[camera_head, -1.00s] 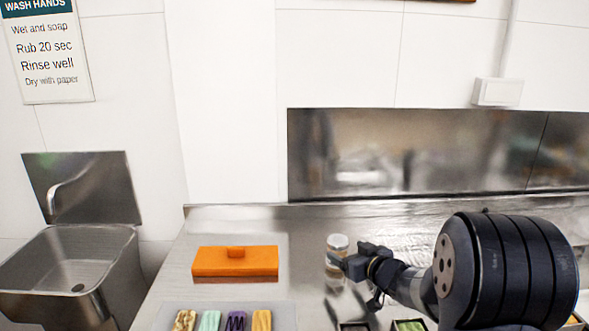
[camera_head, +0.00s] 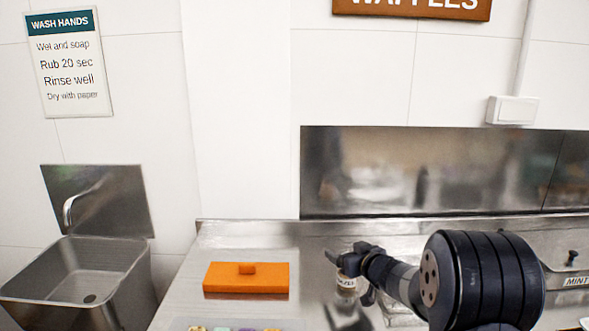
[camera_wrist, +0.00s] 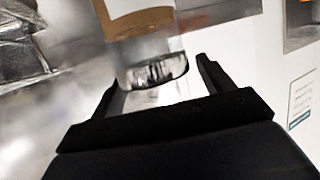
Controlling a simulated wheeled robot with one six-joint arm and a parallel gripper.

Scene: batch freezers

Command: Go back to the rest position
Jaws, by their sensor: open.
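My gripper (camera_head: 333,258) is at the end of my arm, above the steel counter at right of centre. In the wrist view its two dark fingers (camera_wrist: 160,85) stand apart, open. A small jar (camera_head: 346,283) stands on the counter, its top hidden behind my gripper in the head view. In the wrist view the jar (camera_wrist: 142,28), with a tan label and a shiny lid, is just ahead of the fingertips. I cannot tell whether they touch it. Nothing is gripped.
An orange lidded box (camera_head: 246,280) sits on the counter (camera_head: 185,300) to the left. Several coloured items show at the bottom edge, cut off. A steel sink (camera_head: 75,275) stands far left. A steel wall panel (camera_head: 430,170) is behind. The counter between box and jar is clear.

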